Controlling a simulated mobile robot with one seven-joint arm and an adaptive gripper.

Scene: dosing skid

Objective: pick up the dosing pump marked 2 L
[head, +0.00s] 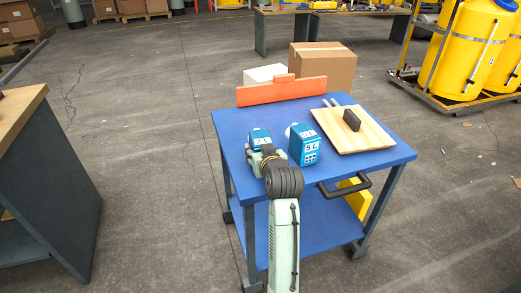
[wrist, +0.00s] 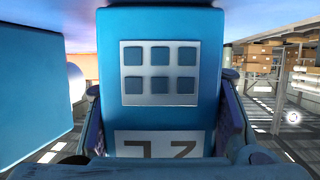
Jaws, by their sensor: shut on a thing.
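The dosing pump marked 2 L (head: 260,137) is a small blue box with a white label, at the left of the blue cart's top in the head view. In the wrist view the pump (wrist: 160,30) fills the middle, with a white six-square panel and its label upside down. My gripper (head: 264,153) is shut on it, one finger on each side. My arm hides its lower part, and I cannot tell whether it touches the cart. The pump marked 5 L (head: 303,145) stands close on the right; a blue block (wrist: 35,90) at the left of the wrist view appears to be it.
The blue cart (head: 235,120) also holds a wooden board (head: 375,133) with a dark block (head: 352,119) on it. An orange bar (head: 282,93) stands along the back edge. A cardboard box (head: 325,68) and a white box (head: 262,75) are behind it. Floor left of the cart is clear.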

